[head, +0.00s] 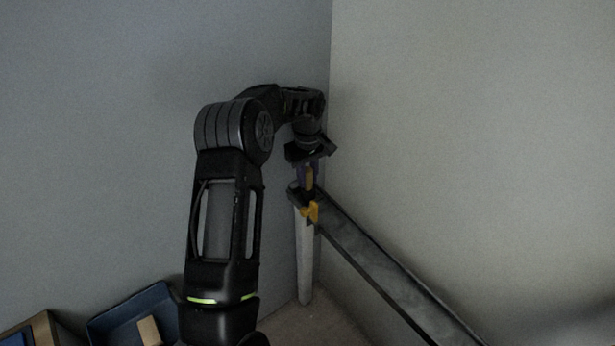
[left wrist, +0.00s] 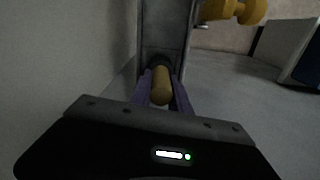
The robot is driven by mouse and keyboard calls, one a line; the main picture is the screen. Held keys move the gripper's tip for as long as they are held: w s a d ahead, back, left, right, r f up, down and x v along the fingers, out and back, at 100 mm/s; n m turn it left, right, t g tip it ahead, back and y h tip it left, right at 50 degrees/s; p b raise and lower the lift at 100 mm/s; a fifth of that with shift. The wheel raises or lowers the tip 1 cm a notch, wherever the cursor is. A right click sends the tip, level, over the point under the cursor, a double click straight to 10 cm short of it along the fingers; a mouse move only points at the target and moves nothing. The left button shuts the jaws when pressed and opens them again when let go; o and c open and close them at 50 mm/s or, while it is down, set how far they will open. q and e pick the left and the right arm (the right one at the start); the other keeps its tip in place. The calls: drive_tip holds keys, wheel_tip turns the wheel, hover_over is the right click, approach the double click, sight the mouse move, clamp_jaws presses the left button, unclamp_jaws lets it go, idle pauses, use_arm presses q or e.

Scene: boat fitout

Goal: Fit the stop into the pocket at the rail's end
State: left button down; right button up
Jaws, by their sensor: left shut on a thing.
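My left gripper (head: 307,180) is at the near-corner end of the grey rail (head: 385,268), above it. In the left wrist view, its purple fingers (left wrist: 161,92) are shut on the stop (left wrist: 161,84), a tan-yellow cylinder that points towards the rail (left wrist: 165,30). A dark round area (left wrist: 158,61) lies at the stop's far end; I cannot tell whether it is the stop's tip or the pocket. Whether the stop is inside the pocket cannot be seen. My right gripper is not in view.
A yellow fitting (head: 310,211) sits at the rail's end; yellow knobs (left wrist: 235,11) show beside the rail. A pale post (head: 304,262) stands below the rail's end. Walls close in behind. A blue bin (head: 110,318) holding a tan block (head: 150,331) is at lower left.

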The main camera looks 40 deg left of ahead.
use_arm(q)
drive_tip(key=c, duration=1.1)
unclamp_jaws()
drive_tip(key=shift+c, duration=0.2)
wheel_tip(320, 180, up, 8)
drive_tip(key=shift+f+b, duration=0.1)
drive_tip(key=shift+b, duration=0.55)
